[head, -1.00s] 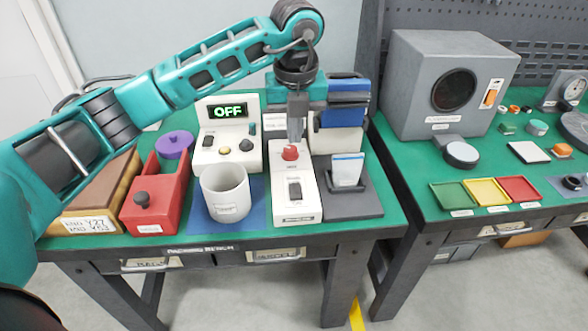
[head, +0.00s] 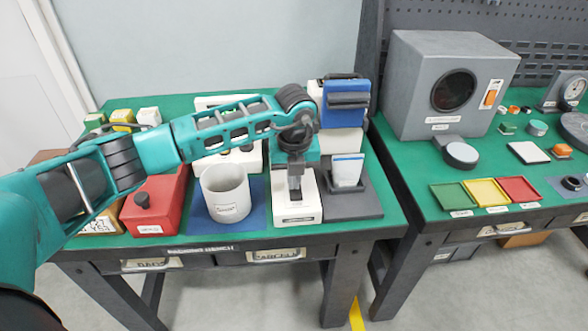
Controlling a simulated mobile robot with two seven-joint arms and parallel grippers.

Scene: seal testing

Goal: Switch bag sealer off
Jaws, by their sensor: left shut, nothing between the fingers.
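A white control box (head: 297,215) stands near the front edge of the left bench. My left gripper (head: 295,190) is shut and empty, pointing down over this box, at its dark rocker switch. The gripper hides the red button and most of the switch, so I cannot tell whether the fingertips touch it. A blue-and-white machine (head: 343,105), which looks like the bag sealer, stands behind to the right. In front of it a white pouch with a blue top (head: 347,170) stands upright in a dark holder (head: 352,205). My right gripper is not in view.
A white cup (head: 227,195) on a blue mat and a red box with a black knob (head: 155,205) stand left of the control box. My arm hides most of the white display unit behind. A second bench at right holds a grey machine (head: 440,75) and coloured trays (head: 485,193).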

